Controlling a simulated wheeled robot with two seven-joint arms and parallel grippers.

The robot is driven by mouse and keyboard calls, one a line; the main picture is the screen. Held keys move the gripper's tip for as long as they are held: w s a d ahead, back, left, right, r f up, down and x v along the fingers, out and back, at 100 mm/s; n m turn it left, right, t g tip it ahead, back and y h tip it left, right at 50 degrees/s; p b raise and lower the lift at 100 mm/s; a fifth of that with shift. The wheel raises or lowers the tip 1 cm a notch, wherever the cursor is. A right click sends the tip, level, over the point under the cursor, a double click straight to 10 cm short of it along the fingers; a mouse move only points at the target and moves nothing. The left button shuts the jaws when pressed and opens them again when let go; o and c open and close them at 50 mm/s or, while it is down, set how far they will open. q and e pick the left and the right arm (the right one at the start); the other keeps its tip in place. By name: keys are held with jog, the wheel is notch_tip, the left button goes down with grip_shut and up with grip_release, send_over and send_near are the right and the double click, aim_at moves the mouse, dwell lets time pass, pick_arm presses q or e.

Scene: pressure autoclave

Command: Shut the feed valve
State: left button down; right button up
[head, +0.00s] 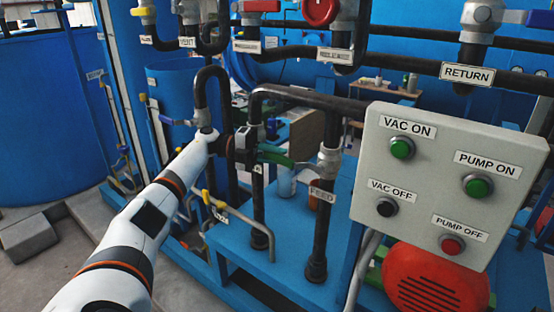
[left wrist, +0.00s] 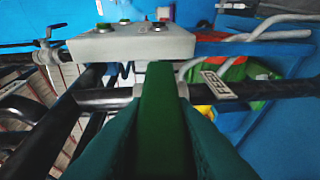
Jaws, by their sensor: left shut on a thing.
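The feed valve (head: 328,160) sits on a dark vertical pipe, above the FEED label (head: 321,195). Its green lever handle (head: 286,160) points left from the valve body in the head view, across the pipe rather than along it. My left gripper (head: 262,149) is shut on this handle. In the left wrist view the green handle (left wrist: 162,115) runs lengthwise between the two dark green jaws, and the FEED label also shows at right (left wrist: 218,85). The jaws partly hide the near end of the handle. My right gripper is in neither view.
A grey control box (head: 450,180) with several buttons stands close right of the valve. A black pipe (head: 310,98) arches above the handle, and another vertical pipe (head: 258,215) stands left of the feed pipe. A yellow-handled valve (head: 207,200) is below my left arm.

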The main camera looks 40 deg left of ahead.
pick_arm(q)
jog(key=shift+f+t+h+b, duration=0.3)
jog(key=shift+f+h+b, duration=0.2)
jog(key=shift+f+b, duration=0.15)
jog(key=c, duration=1.3)
grip_release()
jog(key=shift+f, duration=0.1)
jog(key=shift+o, duration=0.3)
